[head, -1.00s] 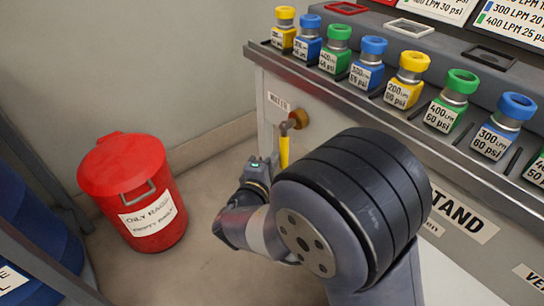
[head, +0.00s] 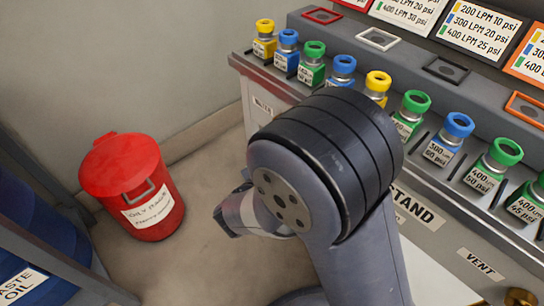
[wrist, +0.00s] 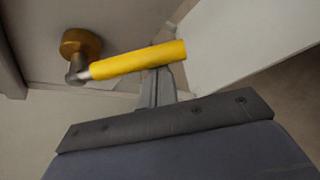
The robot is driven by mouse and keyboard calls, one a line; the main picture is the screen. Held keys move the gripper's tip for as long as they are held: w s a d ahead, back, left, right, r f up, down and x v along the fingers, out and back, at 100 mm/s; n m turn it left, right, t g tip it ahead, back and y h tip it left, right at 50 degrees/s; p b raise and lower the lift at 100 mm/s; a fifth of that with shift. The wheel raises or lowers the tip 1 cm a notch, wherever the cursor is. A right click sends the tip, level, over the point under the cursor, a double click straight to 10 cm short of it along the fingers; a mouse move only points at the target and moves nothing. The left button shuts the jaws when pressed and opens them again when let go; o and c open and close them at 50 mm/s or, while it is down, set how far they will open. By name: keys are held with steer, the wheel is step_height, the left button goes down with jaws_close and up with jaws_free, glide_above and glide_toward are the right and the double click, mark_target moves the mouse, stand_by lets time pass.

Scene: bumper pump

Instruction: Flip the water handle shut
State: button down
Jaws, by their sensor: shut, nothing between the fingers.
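The yellow water handle (wrist: 135,60) shows in the wrist view, running from its grey pivot at the left to the right and slightly up. Its brass valve body (wrist: 80,44) sits on the panel at the upper left. My gripper (wrist: 159,74) is shut and empty, with its tips right at the handle's outer half, partly hidden by it. I cannot tell whether they touch. In the head view my arm hides the handle, the valve and the gripper's fingers. Only part of the water label (head: 263,106) shows there.
A red oily-rag bin (head: 132,185) stands on the floor at the left. The bench (head: 240,68) carries a row of coloured nozzles along its edge, close to my arm. Blue drums (head: 35,245) stand at lower left. The floor between bin and bench is clear.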

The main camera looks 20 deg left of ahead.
step_height(320, 180, up, 6)
steer(key=s+d+n+g+h+p, duration=0.1)
steer(key=d+n+g+h+p, duration=0.1)
steer(key=p, duration=1)
steer(key=shift+s+d+n+g+h, duration=0.15)
steer(key=shift+d+n+g+h, duration=0.15)
steer(key=shift+n+h, duration=0.6)
steer(key=shift+y, duration=0.3)
step_height(320, 180, down, 5)
steer(key=b, duration=0.4)
steer(key=p+v, duration=0.2)
steer(key=v, duration=0.9)
steer(key=shift+a+r+p, duration=0.25)
steer(key=shift+r+p, duration=0.05)
